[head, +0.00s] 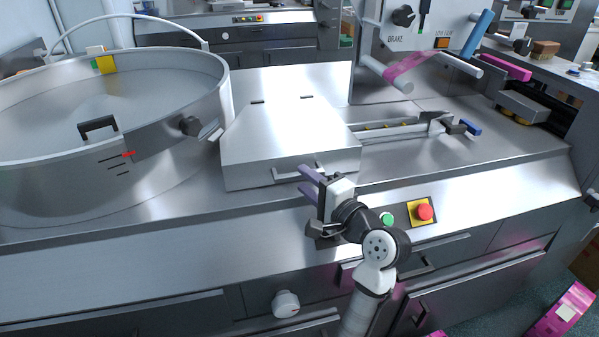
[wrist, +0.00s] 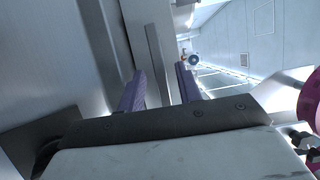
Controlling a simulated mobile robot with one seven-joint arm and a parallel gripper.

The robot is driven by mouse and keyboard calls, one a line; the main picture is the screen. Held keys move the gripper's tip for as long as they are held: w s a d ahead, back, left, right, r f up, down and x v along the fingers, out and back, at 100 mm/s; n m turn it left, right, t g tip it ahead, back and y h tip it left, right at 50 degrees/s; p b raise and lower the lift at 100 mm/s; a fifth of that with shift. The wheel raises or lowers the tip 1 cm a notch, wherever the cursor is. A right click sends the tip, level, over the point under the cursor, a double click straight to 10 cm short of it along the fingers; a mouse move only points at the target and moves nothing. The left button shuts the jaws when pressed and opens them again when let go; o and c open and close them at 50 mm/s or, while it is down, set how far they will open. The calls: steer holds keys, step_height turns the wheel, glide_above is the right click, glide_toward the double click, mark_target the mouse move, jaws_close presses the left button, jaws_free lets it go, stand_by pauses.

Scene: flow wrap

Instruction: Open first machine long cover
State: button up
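The long cover (head: 285,135) is a silver, sloped metal hood on the machine deck, and it lies closed. Its bar handle (head: 288,173) is on the front face, near the lower edge. My gripper (head: 302,178) is at the right part of this handle, its two purple fingers apart, one above the other. In the wrist view my gripper (wrist: 160,82) is open, and a grey bar that looks like the handle (wrist: 158,62) runs lengthwise in the gap. I cannot tell whether the fingers reach past the bar or touch it.
A large round metal bowl (head: 60,165) stands left of the cover. A conveyor channel (head: 395,131) runs to the right. A green button (head: 387,219) and a red stop button (head: 425,212) sit on the front panel beside my arm. Free room lies above the cover.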

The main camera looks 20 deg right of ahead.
mark_target(302, 178)
steer(key=shift+x, duration=1.65)
steer(key=shift+s, duration=0.1)
jaws_close()
